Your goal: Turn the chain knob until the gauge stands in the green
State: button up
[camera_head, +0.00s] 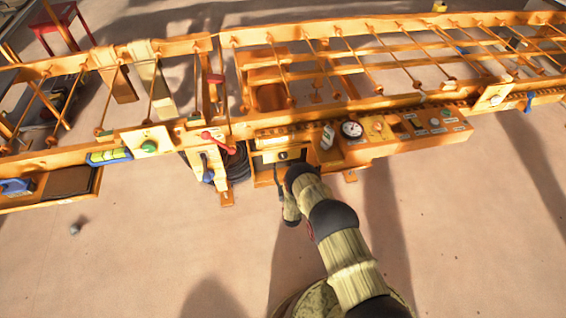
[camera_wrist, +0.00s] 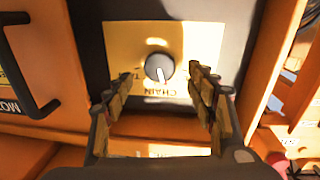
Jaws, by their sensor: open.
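The chain knob (camera_wrist: 159,68) is a round grey knob with a white pointer mark, on a yellow plate (camera_wrist: 120,45) lettered "CHAIN" in the wrist view. Its white mark points down toward the lettering. My gripper (camera_wrist: 155,80) is open, with one finger left of the knob and one right of it, apart from it in the picture; I cannot tell how far in front of it they are. In the head view a round white gauge (camera_head: 352,129) stands on the orange bench right of my arm. Its needle and green zone are too small to read.
A black handle (camera_wrist: 32,68) stands out on an orange front left of the knob. An orange upright (camera_wrist: 278,60) stands close on the right. In the head view a red lever (camera_head: 216,139) is left of my arm, and a panel of buttons (camera_head: 432,120) is right of the gauge.

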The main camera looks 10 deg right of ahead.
aim_at(283, 158)
jog(key=shift+w+d+b, duration=0.15)
jog(key=shift+w+b, duration=0.25)
jog(key=shift+w, duration=0.75)
jog(key=shift+w+d+b, duration=0.1)
jog(key=shift+w+b, duration=0.25)
jog(key=shift+w, duration=0.8)
jog(key=c, duration=0.4)
jog(key=c, duration=0.7)
jog(key=shift+c, duration=0.3)
